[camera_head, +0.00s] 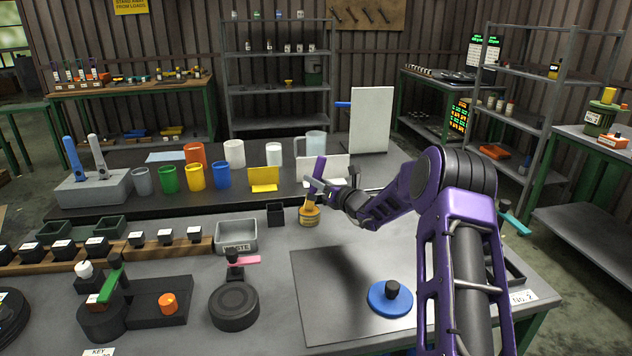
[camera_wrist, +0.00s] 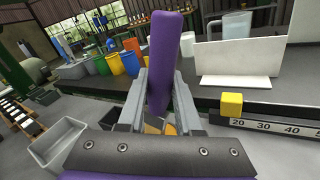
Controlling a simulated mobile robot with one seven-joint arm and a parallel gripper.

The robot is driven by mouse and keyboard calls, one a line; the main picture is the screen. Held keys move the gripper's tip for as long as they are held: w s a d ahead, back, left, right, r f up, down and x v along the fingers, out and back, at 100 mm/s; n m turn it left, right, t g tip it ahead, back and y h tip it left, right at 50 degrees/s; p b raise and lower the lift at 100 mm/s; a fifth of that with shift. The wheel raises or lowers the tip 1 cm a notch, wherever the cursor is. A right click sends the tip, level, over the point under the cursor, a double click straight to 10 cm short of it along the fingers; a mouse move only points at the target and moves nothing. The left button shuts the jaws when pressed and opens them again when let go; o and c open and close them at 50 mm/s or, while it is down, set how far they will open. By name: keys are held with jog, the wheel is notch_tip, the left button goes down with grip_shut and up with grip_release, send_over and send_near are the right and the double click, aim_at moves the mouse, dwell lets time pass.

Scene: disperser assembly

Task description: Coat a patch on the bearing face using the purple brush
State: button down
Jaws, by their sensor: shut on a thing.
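My gripper (camera_head: 322,188) is shut on the purple brush (camera_head: 319,167), whose thick handle stands up, slightly tilted. In the wrist view the purple brush (camera_wrist: 161,60) rises between the two grey fingers of my gripper (camera_wrist: 160,98). The brush's lower end is directly over or in a small amber pot (camera_head: 309,215) on the bench; I cannot tell whether it touches. Part of the pot shows between the fingers. No part is clearly marked as the bearing face; a dark round part (camera_head: 234,307) and a blue disc with a black knob (camera_head: 390,300) lie nearer the front.
A black square cup (camera_head: 275,214) stands just left of the pot, and a grey waste bin (camera_head: 236,235) beyond it. Coloured cups, a yellow stand (camera_head: 264,179) and a white panel line the raised back shelf. The dark mat (camera_head: 330,300) has bare room around the blue disc.

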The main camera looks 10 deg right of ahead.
aim_at(316, 168)
jog(key=shift+f, duration=0.15)
jog(key=shift+r+p, duration=1.85)
jog(key=shift+r, duration=1.75)
jog(key=shift+f, duration=0.1)
